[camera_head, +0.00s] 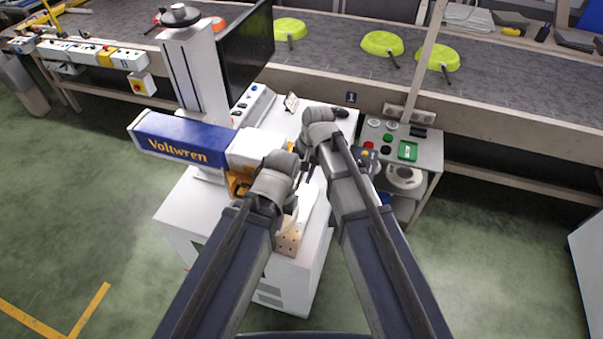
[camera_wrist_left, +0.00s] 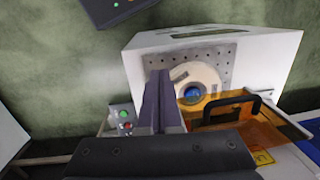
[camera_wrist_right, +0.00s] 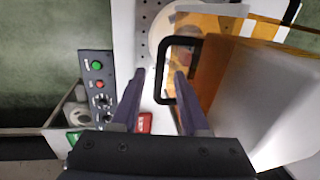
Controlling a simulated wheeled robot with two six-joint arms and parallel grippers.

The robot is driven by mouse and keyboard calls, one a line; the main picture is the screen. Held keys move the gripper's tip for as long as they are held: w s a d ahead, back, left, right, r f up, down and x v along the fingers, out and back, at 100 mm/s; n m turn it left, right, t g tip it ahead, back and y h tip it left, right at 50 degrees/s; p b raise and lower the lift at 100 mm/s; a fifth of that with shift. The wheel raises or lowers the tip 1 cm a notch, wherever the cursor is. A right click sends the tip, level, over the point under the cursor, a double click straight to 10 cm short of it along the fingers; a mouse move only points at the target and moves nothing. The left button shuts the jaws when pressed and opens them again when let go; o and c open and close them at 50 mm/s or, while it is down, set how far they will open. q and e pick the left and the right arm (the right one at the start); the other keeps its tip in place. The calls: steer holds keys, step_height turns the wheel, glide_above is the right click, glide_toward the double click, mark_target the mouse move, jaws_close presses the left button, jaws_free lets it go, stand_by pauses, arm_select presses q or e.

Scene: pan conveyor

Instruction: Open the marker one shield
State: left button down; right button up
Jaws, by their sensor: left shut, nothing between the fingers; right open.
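The marker one shield is a see-through orange panel (camera_wrist_right: 214,22) with a black U-shaped handle (camera_wrist_right: 160,70). It also shows in the left wrist view (camera_wrist_left: 283,130), and partly in the head view, behind my left wrist. My right gripper (camera_wrist_right: 155,82) is open. In its wrist view the handle's bar lies between the two fingertips; whether it touches them I cannot tell. My left gripper (camera_wrist_left: 158,78) is shut and empty, left of the handle in its own view. The marker's blue and white head (camera_head: 180,140) reads "Voltwren".
The white marker cabinet (camera_wrist_left: 265,45) carries a perforated plate with a pale disc. A button panel (camera_wrist_right: 97,85) and a side stand (camera_head: 425,150) are close by. A conveyor (camera_head: 340,50) with green pans runs behind.

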steer(key=shift+r, duration=0.15)
step_height(320, 180, up, 7)
steer(key=d+p, duration=0.1)
steer(key=p, duration=0.6)
steer(key=shift+s+d+r+p, duration=0.15)
steer(key=shift+s+r+p, duration=0.05)
steer(key=shift+s+p, duration=0.1)
steer(key=s+d+f+n+h+b, duration=0.1)
steer(key=s+d+f+n+b, duration=0.1)
steer(key=s+f+b, duration=0.3)
steer(key=s+d+f+n+h+b, duration=0.2)
steer(key=s+f+n+b, duration=0.3)
steer(key=s, duration=0.5)
steer(key=shift+s+d+f+g+b, duration=0.15)
steer(key=shift+s+f+g+b, duration=0.25)
steer(key=shift+f, duration=0.2)
steer(key=shift+w, duration=0.1)
